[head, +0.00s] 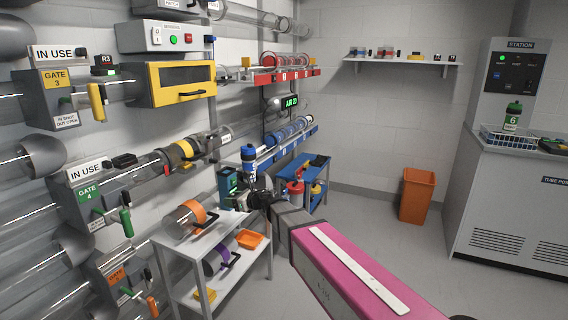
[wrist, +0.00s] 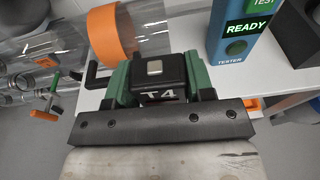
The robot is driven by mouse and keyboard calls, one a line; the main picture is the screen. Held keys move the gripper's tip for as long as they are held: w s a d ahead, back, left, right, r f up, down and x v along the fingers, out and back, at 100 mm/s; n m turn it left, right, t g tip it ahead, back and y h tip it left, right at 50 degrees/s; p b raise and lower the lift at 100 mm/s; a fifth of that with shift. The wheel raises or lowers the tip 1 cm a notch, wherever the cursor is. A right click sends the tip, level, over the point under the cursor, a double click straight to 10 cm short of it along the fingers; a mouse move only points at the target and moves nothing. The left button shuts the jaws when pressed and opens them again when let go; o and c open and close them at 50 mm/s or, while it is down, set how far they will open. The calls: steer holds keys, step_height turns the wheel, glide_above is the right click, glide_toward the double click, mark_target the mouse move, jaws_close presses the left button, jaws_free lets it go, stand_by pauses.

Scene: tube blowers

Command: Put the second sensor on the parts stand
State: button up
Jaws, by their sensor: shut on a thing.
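In the head view my gripper (head: 246,201) is at the right part of the pale parts stand (head: 172,243), by the blue tester (head: 227,181). The sensor cannot be made out there. The wrist view shows the stand's top (wrist: 188,82) behind the sensor. I cannot tell whether the sensor touches it. Another black sensor (head: 104,66), tagged R3, sits at gate 3.
A clear tube with an orange band (head: 185,218) lies on the stand's left side. The tester (wrist: 232,40) reads READY close to the sensor's right. The lower shelf holds a purple-banded piece (head: 217,258) and an orange tray (head: 250,239). A blue cart (head: 298,168) stands behind.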

steer(key=s+d+m+t+h, duration=0.1)
steer(key=s+d, duration=0.2)
steer(key=d, duration=1.9)
steer(key=s+d+m+t, duration=0.1)
steer(key=s+d+t, duration=0.15)
steer(key=d, duration=1.95)
steer(key=w+a+n+g, duration=0.1)
steer(key=w+a, duration=0.2)
steer(key=a, duration=0.9)
steer(key=w+a+g, duration=0.1)
steer(key=w+a, duration=0.3)
steer(key=a, duration=0.8)
steer(key=shift+n+g+y, duration=0.6)
steer(key=shift+g+y, duration=0.1)
steer(key=shift+g, duration=0.25)
steer(key=s+a, duration=0.1)
steer(key=a, duration=0.8)
steer(key=s+a, duration=0.1)
steer(key=a, duration=0.8)
steer(key=s+a, duration=0.1)
steer(key=a, duration=0.7)
steer(key=shift+s+a, duration=0.1)
steer(key=shift+a, duration=0.3)
glide_above(237, 215)
steer(key=f, duration=0.7)
steer(key=shift+s+a, duration=0.1)
steer(key=shift+s, duration=0.1)
steer(key=shift+f, duration=1.8)
